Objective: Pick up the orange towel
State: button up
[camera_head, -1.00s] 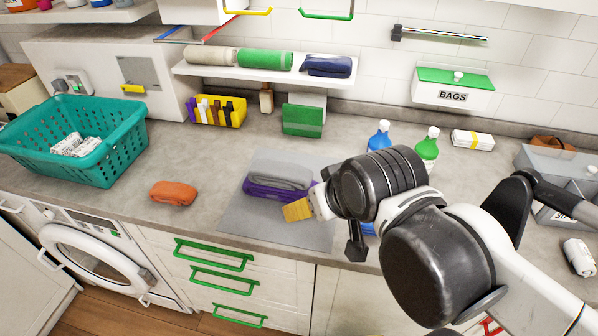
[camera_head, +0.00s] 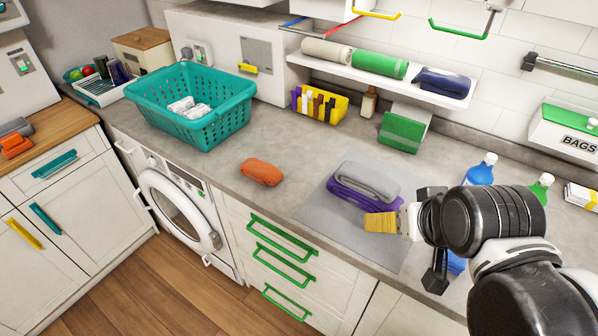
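A rolled or folded orange towel (camera_head: 261,172) lies on the grey counter, left of the grey mat, with clear counter around it. A second orange folded cloth (camera_head: 15,145) lies on the wooden worktop at the far left, against a grey one. My gripper (camera_head: 430,235) is at the right, over the mat's right side and well to the right of the orange towel on the counter. A yellow block-like piece with a white part (camera_head: 382,222) shows at its front; I cannot tell whether it is held. The finger opening is unclear.
Folded grey and purple towels (camera_head: 365,185) lie on the grey mat (camera_head: 330,214), between my gripper and the orange towel. A teal basket (camera_head: 190,105) stands behind that towel. Blue (camera_head: 481,170) and green (camera_head: 541,187) bottles stand behind my arm. A shelf overhangs the back.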

aim_at(262, 172)
jog(key=j+u, duration=0.35)
jog(key=i+j+u, duration=0.15)
jog(key=j+u, duration=0.25)
jog(key=j, duration=0.15)
jog(key=i+j+u, duration=0.15)
jog(key=j+u, duration=0.2)
jog(key=j, duration=0.1)
